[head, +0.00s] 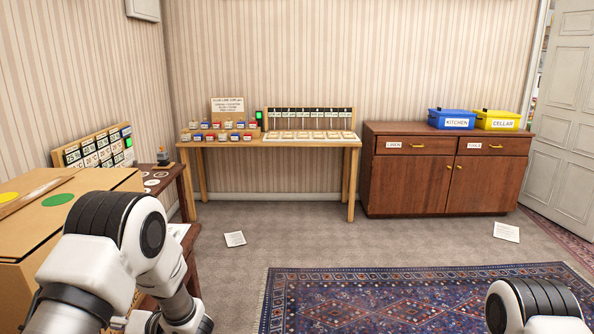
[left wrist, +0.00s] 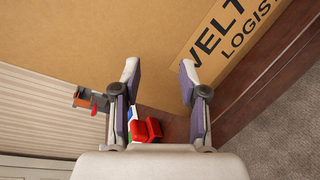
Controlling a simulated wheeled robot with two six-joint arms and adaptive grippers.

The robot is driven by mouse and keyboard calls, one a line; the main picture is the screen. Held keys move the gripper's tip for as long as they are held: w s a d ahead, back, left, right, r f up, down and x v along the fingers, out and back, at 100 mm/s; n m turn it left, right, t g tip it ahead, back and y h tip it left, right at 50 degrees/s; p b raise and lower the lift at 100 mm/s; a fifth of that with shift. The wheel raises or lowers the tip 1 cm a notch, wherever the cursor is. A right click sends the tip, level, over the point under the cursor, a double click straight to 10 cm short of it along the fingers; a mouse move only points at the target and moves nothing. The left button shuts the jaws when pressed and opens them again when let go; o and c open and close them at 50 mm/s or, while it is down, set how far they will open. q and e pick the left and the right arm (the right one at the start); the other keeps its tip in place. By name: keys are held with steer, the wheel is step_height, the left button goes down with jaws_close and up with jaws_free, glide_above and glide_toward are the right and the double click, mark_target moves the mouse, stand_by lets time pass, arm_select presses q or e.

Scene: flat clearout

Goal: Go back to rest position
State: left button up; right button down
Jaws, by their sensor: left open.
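My left gripper (left wrist: 160,85) is open and empty in the left wrist view, with its two fingers apart. It faces the side of a large cardboard box (left wrist: 80,30) with black lettering. The box (head: 105,182) also shows at the left of the head view, with a green and a yellow disc on top. My left arm covers part of it, and the left fingers are out of sight in the head view. Part of my right arm shows at the bottom right, but the right gripper is not in view.
A brown side table (head: 176,180) stands by the box. A wooden table (head: 353,165) with jars and cards stands at the back wall. A sideboard (head: 413,187) carries a blue bin (head: 450,118) and a yellow bin (head: 497,120). The rug (head: 400,300) is clear. Red items (left wrist: 147,129) lie below the left gripper.

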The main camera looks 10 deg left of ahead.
arm_select(q)
steer(key=s+d+f+m+t+h, duration=0.2)
steer(key=s+f+m, duration=0.1)
steer(key=f+m, duration=0.45)
steer(key=s+d+f+m+t+h, duration=0.1)
steer(key=s+f+m+t+h, duration=0.15)
steer(key=f+m, duration=0.45)
steer(key=s+d+f+m+g+h, duration=0.2)
steer(key=s+d+f+m+h, duration=0.4)
steer(key=s+d+f+m, duration=0.3)
steer(key=s+d+m+g+h, duration=0.2)
steer(key=s+d+m, duration=0.2)
steer(key=m, duration=0.5)
steer(key=s+d+f+m+g+h, duration=0.1)
steer(key=s+d+m+g+h, duration=0.1)
steer(key=s+m, duration=0.6)
steer(key=shift+s+d+f+m+h, duration=0.35)
steer(key=shift+s+d+h, duration=0.45)
steer(key=shift+d, duration=0.4)
steer(key=shift+r, duration=0.1)
